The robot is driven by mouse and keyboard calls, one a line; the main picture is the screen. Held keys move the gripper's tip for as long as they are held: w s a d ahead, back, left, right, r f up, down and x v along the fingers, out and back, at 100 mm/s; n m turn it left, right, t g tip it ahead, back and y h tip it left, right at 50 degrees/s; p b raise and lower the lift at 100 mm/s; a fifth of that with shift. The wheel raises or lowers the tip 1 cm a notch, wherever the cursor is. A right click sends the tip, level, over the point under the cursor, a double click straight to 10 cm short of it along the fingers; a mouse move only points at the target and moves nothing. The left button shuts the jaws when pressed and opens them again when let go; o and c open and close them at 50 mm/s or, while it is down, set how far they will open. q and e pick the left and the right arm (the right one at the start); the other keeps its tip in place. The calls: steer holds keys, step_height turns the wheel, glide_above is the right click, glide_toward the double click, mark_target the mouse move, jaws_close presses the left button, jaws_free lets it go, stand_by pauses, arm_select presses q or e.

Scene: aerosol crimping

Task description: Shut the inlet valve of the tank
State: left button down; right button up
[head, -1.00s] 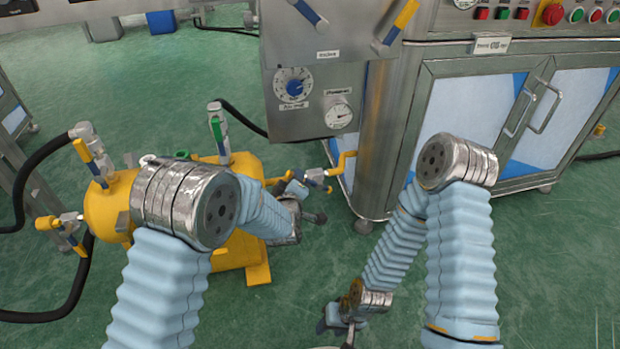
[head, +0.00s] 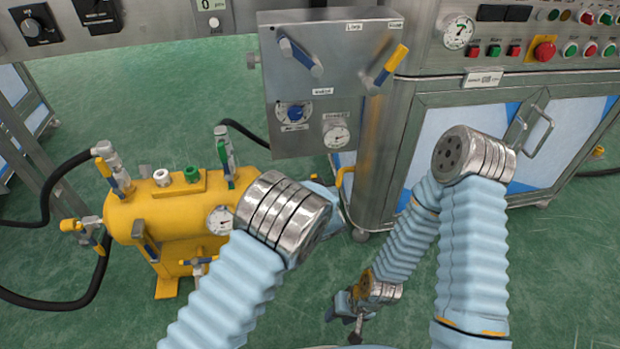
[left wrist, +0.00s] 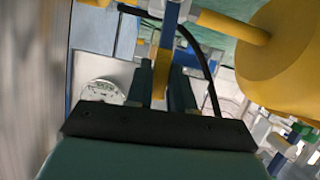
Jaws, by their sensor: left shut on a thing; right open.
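The yellow tank (head: 175,215) stands on the floor at the left of the head view, with several lever valves on it. In the left wrist view the tank (left wrist: 285,45) is at the upper right, and a yellow pipe runs left from it to a valve (left wrist: 172,12). My left gripper (left wrist: 161,85) is shut on that valve's handle (left wrist: 160,68), whose part between the fingers is yellow. In the head view my left arm hides this gripper and the valve. My right gripper (head: 345,316) is open and empty, low in front of the machine.
A steel panel box (head: 318,95) with two levers and a gauge hangs right of the tank. A steel cabinet (head: 460,125) stands at the right. Black hoses (head: 50,165) run to the tank's left side. Green floor (head: 150,90) is open behind the tank.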

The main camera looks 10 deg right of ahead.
arm_select(q)
steer(key=shift+d+m+p, duration=0.3)
steer(key=shift+p, duration=0.2)
steer(key=c, duration=1.1)
jaws_free()
steer(key=shift+w+d, duration=0.1)
steer(key=shift+o, duration=0.2)
steer(key=v, duration=1.4)
steer(key=shift+d, duration=0.25)
steer(key=shift+w, duration=0.1)
